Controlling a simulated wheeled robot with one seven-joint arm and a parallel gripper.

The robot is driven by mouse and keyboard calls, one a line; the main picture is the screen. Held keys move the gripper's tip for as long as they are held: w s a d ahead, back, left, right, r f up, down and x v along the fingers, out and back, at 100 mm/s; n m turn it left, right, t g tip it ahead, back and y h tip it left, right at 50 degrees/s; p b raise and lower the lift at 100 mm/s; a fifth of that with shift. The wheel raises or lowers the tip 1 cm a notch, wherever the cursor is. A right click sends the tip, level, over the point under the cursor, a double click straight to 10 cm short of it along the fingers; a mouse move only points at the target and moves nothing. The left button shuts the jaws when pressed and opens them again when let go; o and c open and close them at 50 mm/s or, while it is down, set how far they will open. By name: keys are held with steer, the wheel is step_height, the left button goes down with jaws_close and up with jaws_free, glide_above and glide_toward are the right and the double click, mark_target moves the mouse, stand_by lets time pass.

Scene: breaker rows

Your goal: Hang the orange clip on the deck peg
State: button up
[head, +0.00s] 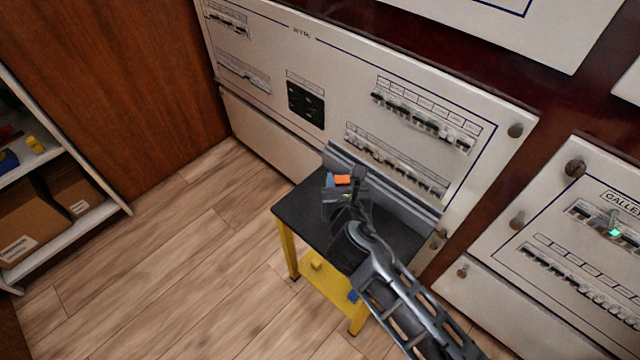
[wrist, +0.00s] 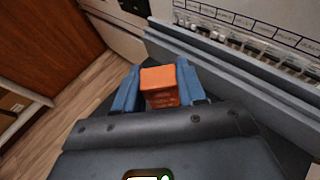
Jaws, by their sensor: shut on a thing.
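The orange clip (wrist: 160,86) is between the blue fingertips of my gripper (wrist: 157,88) in the wrist view. My gripper is shut on it. In the head view the clip (head: 343,180) shows as a small orange patch at the end of my gripper (head: 340,184), over the black top of a small stand (head: 292,210) with yellow legs. I cannot tell how high it is above that top. I cannot make out the deck peg in either view; my arm and gripper cover part of the stand.
A grey rail (head: 400,195) runs along the stand's back edge, close to the clip. Behind it is a pale breaker panel (head: 340,75) with rows of switches. A second panel (head: 590,240) is at right. A shelf with boxes (head: 45,215) is at left. The wooden floor (head: 190,240) is clear.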

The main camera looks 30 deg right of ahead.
steer(key=s+d+r+p, duration=0.1)
steer(key=s+d+r, duration=0.2)
steer(key=d, duration=0.2)
steer(key=shift+r+p, duration=0.25)
steer(key=shift+p, duration=0.1)
